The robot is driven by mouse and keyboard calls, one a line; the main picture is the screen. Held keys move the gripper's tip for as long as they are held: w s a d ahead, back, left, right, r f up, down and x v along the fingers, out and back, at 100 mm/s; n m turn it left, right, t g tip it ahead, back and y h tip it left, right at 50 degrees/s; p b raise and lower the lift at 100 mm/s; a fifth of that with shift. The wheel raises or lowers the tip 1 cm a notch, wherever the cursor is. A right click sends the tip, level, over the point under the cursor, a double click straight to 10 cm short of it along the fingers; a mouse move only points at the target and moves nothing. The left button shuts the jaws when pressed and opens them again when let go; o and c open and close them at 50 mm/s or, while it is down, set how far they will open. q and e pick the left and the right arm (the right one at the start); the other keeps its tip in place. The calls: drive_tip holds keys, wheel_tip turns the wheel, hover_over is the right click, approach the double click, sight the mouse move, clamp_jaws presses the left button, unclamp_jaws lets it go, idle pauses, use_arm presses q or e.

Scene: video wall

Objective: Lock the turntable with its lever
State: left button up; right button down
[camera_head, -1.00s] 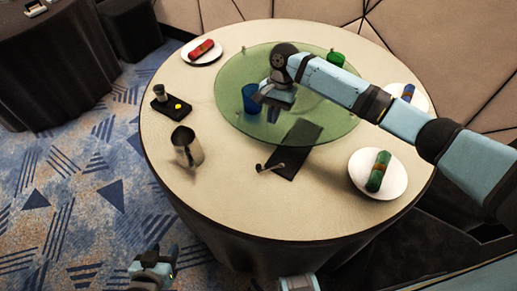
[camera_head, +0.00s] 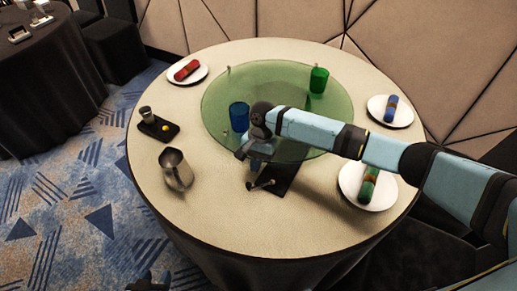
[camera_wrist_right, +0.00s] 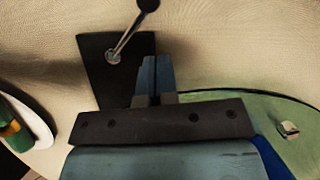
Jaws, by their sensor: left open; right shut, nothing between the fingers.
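The turntable (camera_head: 283,85) is a round green glass disc on the table; it also shows at the right of the wrist view (camera_wrist_right: 222,96). Its lever (camera_head: 264,185), a thin metal rod with a dark knob, sits on a dark plate (camera_head: 283,177) at the disc's near edge. In the wrist view the lever (camera_wrist_right: 127,38) points up and right from its pivot. My right gripper (camera_wrist_right: 155,62) is shut and empty above the plate, to the right of the pivot. It also shows beside the lever in the head view (camera_head: 253,174). My left gripper (camera_head: 149,284) is open, mostly cut off at the bottom edge.
A blue cup (camera_head: 238,117) and a green cup (camera_head: 318,79) stand on the disc. A metal jug (camera_head: 176,169) and a small dark tray (camera_head: 158,128) are at the left. Plates with rolled napkins, including a near-right plate (camera_head: 352,187), lie around. The front table area is clear.

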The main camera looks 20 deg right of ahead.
drive_tip(key=shift+s+a+r, duration=0.2)
drive_tip(key=shift+s+a, duration=0.5)
drive_tip(key=shift+s, duration=0.25)
drive_tip(key=shift+s+a, duration=0.25)
drive_tip(key=shift+s, duration=0.15)
drive_tip(key=shift+s+r+p, duration=0.1)
drive_tip(key=shift+s+p, duration=0.05)
drive_tip(key=shift+p, duration=0.5)
drive_tip(key=shift+a+n, duration=0.1)
drive_tip(key=shift+n, duration=0.3)
drive_tip(key=shift+s+p, duration=0.1)
drive_tip(key=shift+p, duration=0.25)
